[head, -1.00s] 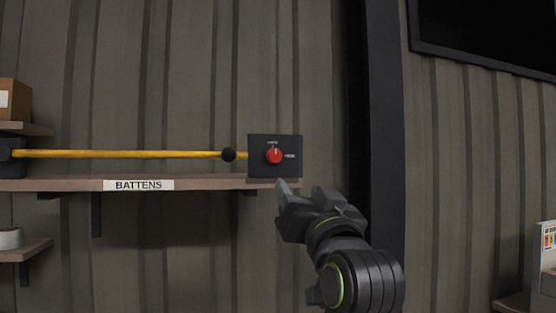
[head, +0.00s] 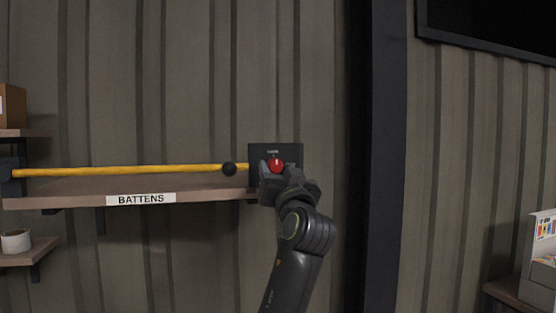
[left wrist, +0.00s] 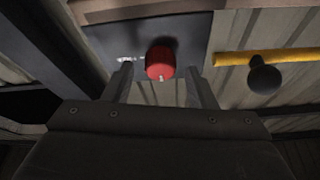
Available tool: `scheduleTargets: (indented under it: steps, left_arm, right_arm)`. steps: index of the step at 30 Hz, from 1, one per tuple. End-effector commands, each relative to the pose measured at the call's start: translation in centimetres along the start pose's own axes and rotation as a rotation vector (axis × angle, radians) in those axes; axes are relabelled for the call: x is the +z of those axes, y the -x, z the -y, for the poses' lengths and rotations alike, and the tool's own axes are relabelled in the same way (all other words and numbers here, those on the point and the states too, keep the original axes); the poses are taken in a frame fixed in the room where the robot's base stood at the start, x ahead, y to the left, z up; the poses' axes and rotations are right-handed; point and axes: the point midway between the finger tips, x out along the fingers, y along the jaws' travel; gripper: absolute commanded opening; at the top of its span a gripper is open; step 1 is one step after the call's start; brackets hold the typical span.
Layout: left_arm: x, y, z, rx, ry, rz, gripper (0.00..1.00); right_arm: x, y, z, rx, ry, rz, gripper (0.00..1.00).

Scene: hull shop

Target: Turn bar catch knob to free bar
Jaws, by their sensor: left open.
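The red catch knob (head: 276,165) sits on a dark square plate (head: 291,151) at the right end of the battens shelf. It also shows in the left wrist view (left wrist: 160,64), with a small white mark on its face. The yellow bar (head: 120,171) runs level across the shelf front to the plate and carries a black ball handle (head: 229,169). My left gripper (head: 276,175) is open at the knob. In the left wrist view its two fingers (left wrist: 158,84) stand on either side of the knob, with a gap on both sides. My right gripper is not in view.
The shelf (head: 80,191) has a BATTENS label on its front edge. A lower shelf at left holds a white roll (head: 16,240). A dark post (head: 377,150) stands right of the plate. A box of cards (head: 543,262) is at far right.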

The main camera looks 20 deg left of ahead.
Motion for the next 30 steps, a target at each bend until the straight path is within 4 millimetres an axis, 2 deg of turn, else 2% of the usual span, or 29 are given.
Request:
scheduleTargets:
  steps: [4,12,22,30]
  left_arm:
    - [-0.02,-0.79,0.05,-0.001,-0.001,0.001,0.52]
    - [0.06,-0.83,0.02,0.0,0.0,0.0,0.52]
    - [0.05,-0.81,0.01,0.0,0.0,0.0,0.08]
    - [0.03,-0.83,0.06,0.008,-0.023,0.0,0.07]
  right_arm:
    - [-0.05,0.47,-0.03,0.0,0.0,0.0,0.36]
    - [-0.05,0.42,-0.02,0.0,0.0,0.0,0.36]
    - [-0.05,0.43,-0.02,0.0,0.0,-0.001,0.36]
    - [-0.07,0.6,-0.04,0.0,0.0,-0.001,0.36]
